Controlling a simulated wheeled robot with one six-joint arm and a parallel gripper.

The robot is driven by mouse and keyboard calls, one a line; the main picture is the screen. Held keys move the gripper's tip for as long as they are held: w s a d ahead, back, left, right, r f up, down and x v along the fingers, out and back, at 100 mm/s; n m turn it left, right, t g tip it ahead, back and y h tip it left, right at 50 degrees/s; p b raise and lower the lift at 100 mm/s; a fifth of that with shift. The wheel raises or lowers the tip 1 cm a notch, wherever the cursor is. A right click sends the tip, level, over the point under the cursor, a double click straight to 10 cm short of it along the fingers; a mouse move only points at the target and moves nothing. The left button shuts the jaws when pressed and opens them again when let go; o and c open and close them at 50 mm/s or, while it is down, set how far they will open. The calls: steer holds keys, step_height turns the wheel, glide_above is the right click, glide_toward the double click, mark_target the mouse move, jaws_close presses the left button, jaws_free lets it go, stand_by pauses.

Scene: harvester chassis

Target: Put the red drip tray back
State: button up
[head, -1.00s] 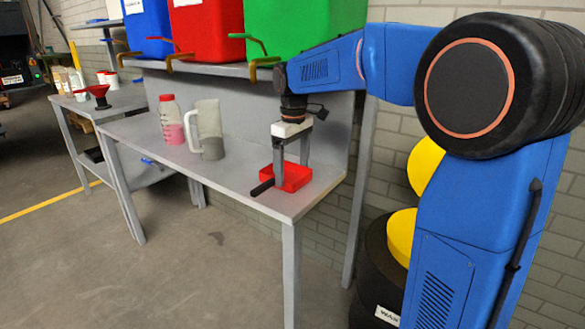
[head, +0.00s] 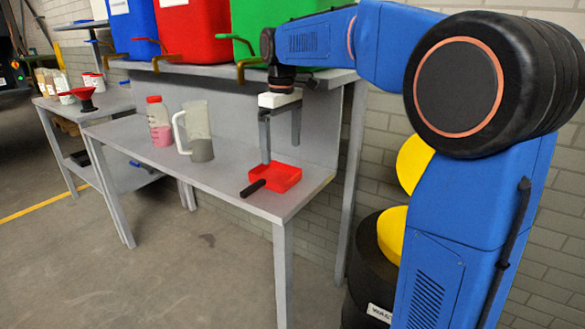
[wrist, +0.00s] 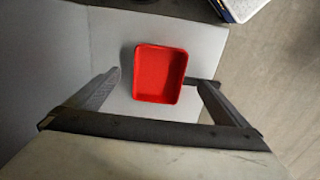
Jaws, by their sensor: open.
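The red drip tray (head: 284,179) lies flat on the grey bench (head: 225,184) near its right end, with its black handle (head: 253,188) pointing to the front left. In the wrist view the tray (wrist: 158,75) lies below and between the jaws, with part of its dark handle behind the right finger. My gripper (head: 281,152) is open and empty above the tray, its fingers pointing down. In the head view its left finger reaches down close to the tray's back left edge; I cannot tell if it touches. The gripper also shows in the wrist view (wrist: 160,92).
A red-capped bottle with pink liquid (head: 159,122) and a clear jug (head: 197,135) stand to the left on the bench. Blue, red and green containers (head: 195,30) sit on the shelf above. A red funnel (head: 86,98) stands on the farther bench.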

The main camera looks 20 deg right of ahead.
steer(key=s+d+f+m+t, duration=0.1)
steer(key=s+d+f+m, duration=0.1)
steer(key=s, duration=0.7)
steer(key=s+d+f+m+t, duration=0.1)
steer(key=s+f+m, duration=0.1)
steer(key=s, duration=0.7)
steer(key=s+d+f+m+t, duration=0.1)
steer(key=s+f+m+t, duration=0.1)
steer(key=s+f, duration=1)
steer(key=s+m, duration=0.1)
steer(key=s, duration=0.1)
steer(key=shift+s+d+f+t, duration=0.3)
steer(key=shift+d, duration=0.05)
